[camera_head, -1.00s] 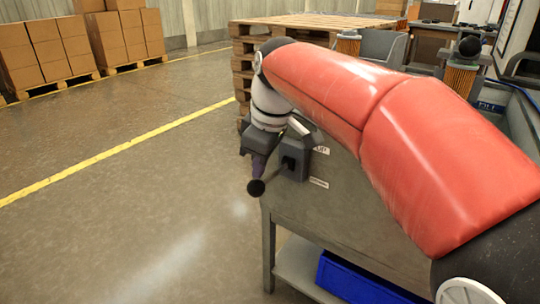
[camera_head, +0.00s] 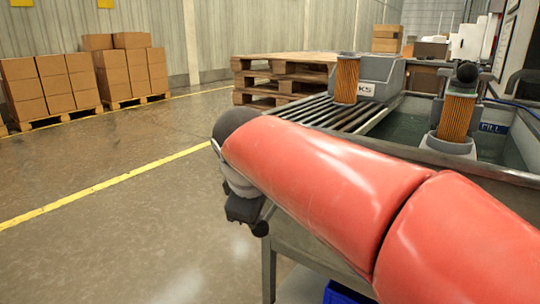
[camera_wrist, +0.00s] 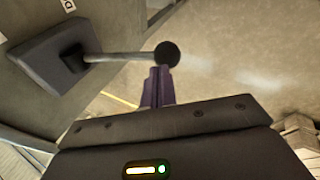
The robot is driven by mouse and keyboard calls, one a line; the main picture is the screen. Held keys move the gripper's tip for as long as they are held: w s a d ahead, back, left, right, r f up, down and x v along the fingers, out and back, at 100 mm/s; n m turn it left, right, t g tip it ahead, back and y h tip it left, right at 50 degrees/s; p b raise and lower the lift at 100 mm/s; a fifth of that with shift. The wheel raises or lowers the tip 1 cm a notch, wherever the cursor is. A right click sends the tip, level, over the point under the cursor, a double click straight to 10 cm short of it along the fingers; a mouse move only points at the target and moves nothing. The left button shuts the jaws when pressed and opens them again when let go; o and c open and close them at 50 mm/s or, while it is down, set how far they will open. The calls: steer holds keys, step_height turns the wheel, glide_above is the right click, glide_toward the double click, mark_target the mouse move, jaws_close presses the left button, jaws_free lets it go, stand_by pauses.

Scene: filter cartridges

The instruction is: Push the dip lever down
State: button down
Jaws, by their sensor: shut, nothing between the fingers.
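The dip lever is a thin metal rod (camera_wrist: 120,57) with a black ball knob (camera_wrist: 166,54). It sticks out of a dark grey housing (camera_wrist: 45,55) in the wrist view. In the head view a dark ball that looks like the knob (camera_head: 260,229) shows just below my wrist; my arm hides the rod and housing there. My gripper (camera_wrist: 158,72) is shut and empty, with its purple fingertips right at the knob in the wrist view. I cannot tell whether they touch it. The lever's up or down position is unclear from here.
A filter cartridge (camera_head: 347,78) stands on a slatted rack (camera_head: 328,113). Another cartridge (camera_head: 457,113) sits in a grey cup at the tank (camera_head: 400,133). Wooden pallets (camera_head: 285,72) are behind. Open floor (camera_head: 110,240) lies left of the bench.

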stand_by(0.4)
steer(key=r+p, duration=0.5)
steer(key=shift+w+a+r, duration=0.15)
steer(key=shift+a, duration=0.1)
steer(key=s+p+v, duration=0.1)
steer(key=v, duration=0.7)
steer(key=s+d+f+m+p, duration=0.4)
steer(key=s+d+f+m, duration=0.9)
steer(key=d, duration=0.4)
steer(key=shift+d+f+m+y, duration=0.15)
steer(key=shift+f+m+y, duration=0.2)
steer(key=shift+f, duration=0.35)
